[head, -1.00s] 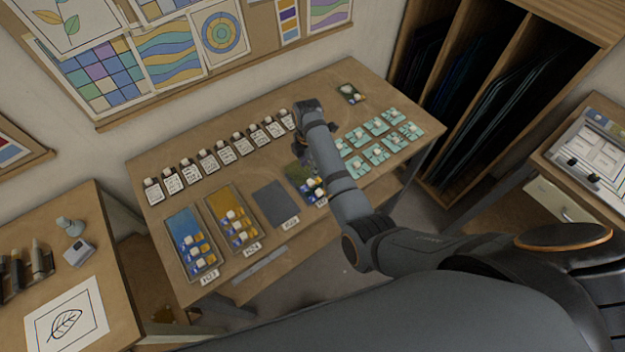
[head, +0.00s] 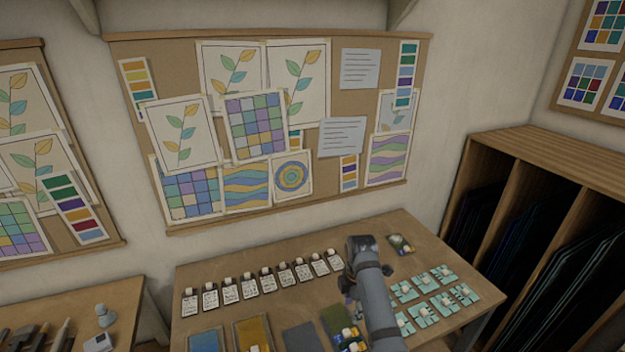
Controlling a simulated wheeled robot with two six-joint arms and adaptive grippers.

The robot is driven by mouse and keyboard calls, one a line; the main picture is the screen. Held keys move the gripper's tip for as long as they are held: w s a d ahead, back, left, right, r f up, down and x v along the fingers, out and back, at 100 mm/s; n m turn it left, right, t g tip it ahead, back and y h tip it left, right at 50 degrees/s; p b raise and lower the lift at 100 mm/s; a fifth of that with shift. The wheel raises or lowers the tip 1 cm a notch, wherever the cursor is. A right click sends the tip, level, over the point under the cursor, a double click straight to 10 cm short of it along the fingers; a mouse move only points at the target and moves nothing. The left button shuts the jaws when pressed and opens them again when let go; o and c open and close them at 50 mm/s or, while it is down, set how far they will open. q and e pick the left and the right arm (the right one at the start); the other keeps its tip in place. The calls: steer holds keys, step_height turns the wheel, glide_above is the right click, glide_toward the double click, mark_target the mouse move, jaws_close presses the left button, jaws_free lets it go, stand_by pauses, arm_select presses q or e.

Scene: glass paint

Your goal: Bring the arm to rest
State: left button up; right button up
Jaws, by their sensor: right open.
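My right arm reaches up from the bottom of the head view over the work table (head: 225,268). My right gripper (head: 350,290) is above the table, just right of the row of labelled bottles (head: 268,281). It is open, but its fingers are mostly hidden behind the wrist, and I see nothing held in it. My left gripper is out of view.
Teal sample tiles (head: 437,293) lie right of my arm. Coloured trays, one blue (head: 205,341) and one ochre (head: 253,333), line the front. A small dark item (head: 400,243) sits at the back. A wooden rack (head: 560,150) with upright sheets stands at right.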

steer(key=s+d+f+m, duration=0.5)
steer(key=s+m, duration=0.1)
steer(key=s, duration=0.1)
steer(key=s+d+r+m+t, duration=0.2)
steer(key=s+r+m, duration=0.1)
steer(key=s+m, duration=0.5)
steer(key=s+d+r+m+t, duration=0.25)
steer(key=s+m, duration=0.35)
steer(key=s, duration=0.4)
steer(key=s+d+f+g+b, duration=0.15)
steer(key=f+b, duration=0.25)
steer(key=f, duration=1.4)
steer(key=s+d+f+g+b, duration=0.15)
steer(key=f+b, duration=0.25)
steer(key=f, duration=1.4)
arm_select(q)
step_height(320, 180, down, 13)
steer(key=b, duration=0.5)
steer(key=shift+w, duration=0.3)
arm_select(e)
steer(key=s+d+f, duration=0.1)
steer(key=s+f, duration=1.7)
steer(key=f, duration=0.2)
steer(key=shift+h, duration=0.4)
steer(key=shift+g, duration=0.25)
